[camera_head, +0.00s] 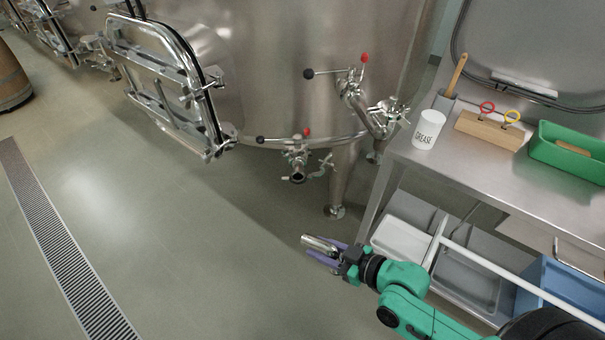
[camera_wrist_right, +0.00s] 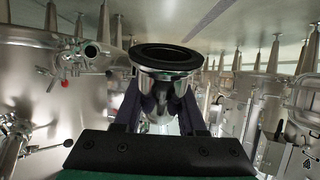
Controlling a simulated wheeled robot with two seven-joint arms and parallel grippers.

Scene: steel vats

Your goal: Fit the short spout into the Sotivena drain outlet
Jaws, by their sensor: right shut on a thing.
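The short spout (camera_head: 314,242) is a shiny metal tube held in my right gripper (camera_head: 326,252). In the right wrist view the spout (camera_wrist_right: 168,60) sits between the two dark fingers, its round end with a black ring facing outward. The drain outlet (camera_head: 297,176) is an open pipe end low on the steel vat, under a small valve with a red knob. The outlet also shows at the upper left of the right wrist view (camera_wrist_right: 92,50). Spout and outlet are clearly apart. No name on the vat is readable. My left gripper is out of view.
A vat leg (camera_head: 338,190) stands just right of the outlet. An upper valve pipe (camera_head: 360,100) and an open hatch door (camera_head: 165,85) jut from the vat (camera_head: 300,50). A steel bench (camera_head: 480,170) stands at right with a grease tub (camera_head: 428,130). The floor before the outlet is clear.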

